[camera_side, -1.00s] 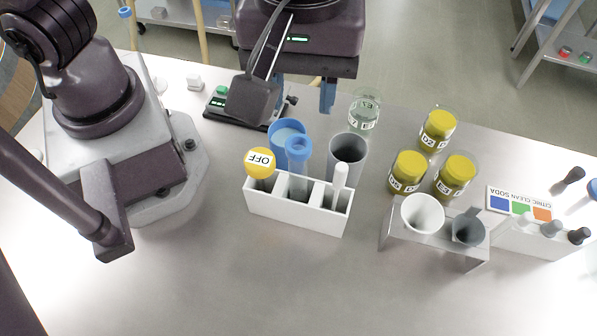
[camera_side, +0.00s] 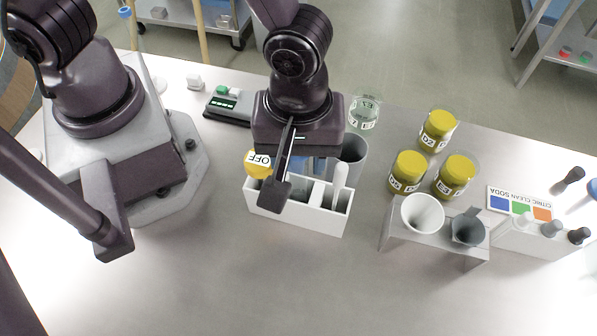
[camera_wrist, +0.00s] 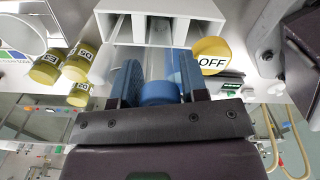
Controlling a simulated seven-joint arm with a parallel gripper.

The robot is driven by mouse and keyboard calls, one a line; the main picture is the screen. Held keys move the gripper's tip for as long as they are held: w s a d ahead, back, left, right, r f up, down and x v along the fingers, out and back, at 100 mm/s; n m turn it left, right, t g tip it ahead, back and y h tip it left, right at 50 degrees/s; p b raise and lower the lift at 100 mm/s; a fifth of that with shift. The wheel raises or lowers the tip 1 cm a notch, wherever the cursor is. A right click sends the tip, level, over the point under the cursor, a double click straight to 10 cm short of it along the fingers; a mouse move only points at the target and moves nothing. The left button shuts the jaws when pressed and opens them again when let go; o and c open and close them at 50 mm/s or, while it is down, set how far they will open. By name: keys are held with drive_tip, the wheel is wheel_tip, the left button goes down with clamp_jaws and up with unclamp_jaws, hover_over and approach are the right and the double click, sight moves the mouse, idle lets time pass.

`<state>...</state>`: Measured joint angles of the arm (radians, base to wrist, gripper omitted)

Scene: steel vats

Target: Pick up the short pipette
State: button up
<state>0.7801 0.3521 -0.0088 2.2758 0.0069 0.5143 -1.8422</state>
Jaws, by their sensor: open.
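A white rack (camera_side: 315,219) stands mid-table. A clear tube with a blue top, seen in the wrist view (camera_wrist: 160,93), stands in its middle compartment; my arm mostly hides it in the side view. A white slim rod with a rounded top (camera_side: 341,178) leans in the right compartment. A yellow "OFF" disc (camera_side: 257,162) is at the left. My gripper (camera_wrist: 157,80) is open, its blue fingers on either side of the blue top; I cannot tell whether they touch it. Which item is the short pipette is unclear; dark-bulbed droppers (camera_side: 579,236) stand at far right.
Yellow-lidded jars (camera_side: 407,172), a holder with a white funnel (camera_side: 423,212) and grey funnel (camera_side: 468,229) stand to the right. A beaker (camera_side: 365,112) is behind. The front table is clear.

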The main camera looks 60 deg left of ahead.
drive_tip(key=shift+f, duration=0.45)
drive_tip(key=shift+c, duration=0.2)
drive_tip(key=c, duration=0.5)
drive_tip(key=shift+c, duration=0.2)
drive_tip(key=shift+r, duration=0.15)
